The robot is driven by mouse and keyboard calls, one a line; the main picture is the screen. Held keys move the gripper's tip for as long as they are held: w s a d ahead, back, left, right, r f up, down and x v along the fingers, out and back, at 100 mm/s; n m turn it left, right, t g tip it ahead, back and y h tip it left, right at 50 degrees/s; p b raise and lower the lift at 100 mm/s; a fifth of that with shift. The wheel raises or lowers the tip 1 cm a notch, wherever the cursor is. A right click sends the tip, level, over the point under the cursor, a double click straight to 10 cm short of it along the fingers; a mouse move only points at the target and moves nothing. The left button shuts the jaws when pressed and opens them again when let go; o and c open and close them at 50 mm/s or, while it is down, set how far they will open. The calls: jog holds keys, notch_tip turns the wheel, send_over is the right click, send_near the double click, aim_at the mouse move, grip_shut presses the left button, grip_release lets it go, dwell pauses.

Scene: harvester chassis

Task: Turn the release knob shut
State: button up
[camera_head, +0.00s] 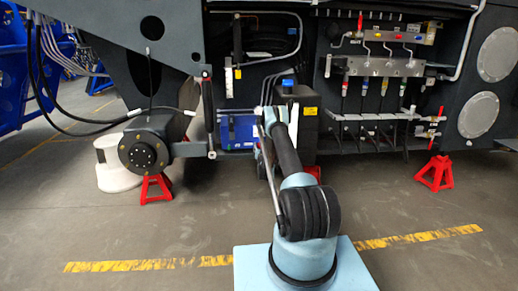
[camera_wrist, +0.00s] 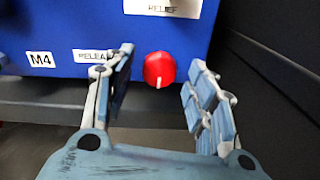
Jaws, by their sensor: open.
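The release knob (camera_wrist: 159,68) is a round red knob on a blue box face (camera_wrist: 60,20) in the wrist view. A short white mark on it points down. A label starting "RELEA" (camera_wrist: 90,55) is left of it, partly covered by a finger. My gripper (camera_wrist: 161,66) is open, with one finger on each side of the knob and visible gaps between. I cannot tell how deep the fingers reach. In the head view the blue box (camera_head: 237,131) shows low on the chassis; my arm reaches toward that area, and the gripper and knob cannot be made out.
A "RELIEF" label (camera_wrist: 163,7) is above the knob and an "M4" label (camera_wrist: 40,59) left of it. A dark wall (camera_wrist: 280,60) stands close on the right. In the head view, a red stand (camera_head: 435,173) is at right; the floor in front is open.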

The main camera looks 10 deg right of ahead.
jog(key=shift+w, duration=0.75)
jog(key=shift+c, duration=0.5)
jog(key=c, duration=1)
